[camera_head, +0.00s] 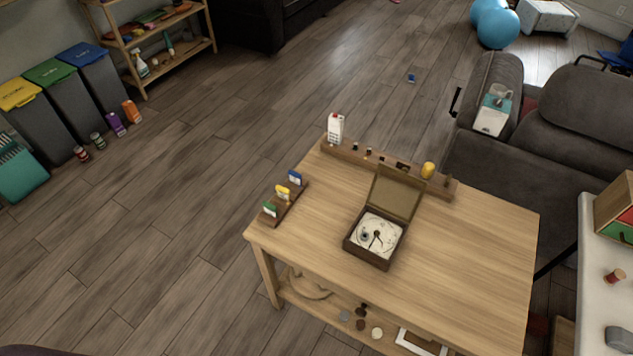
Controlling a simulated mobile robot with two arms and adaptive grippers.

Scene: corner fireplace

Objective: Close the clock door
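The clock (376,236) is a small dark brown box with a pale round dial and dark hands, lying face up on the wooden table (480,240). Its door (395,197) is a brown framed panel hinged at the box's far edge. The door stands open, raised up and leaning slightly back, so the dial is uncovered. Neither of my grippers is in the head view, and nothing touches the clock.
A wooden rack (350,160) with small items and a white carton (335,128) line the table's far edge. A small card holder (284,203) stands at its left corner. A grey sofa (540,130) is behind right, and a white counter (600,290) at right. The tabletop before the clock is clear.

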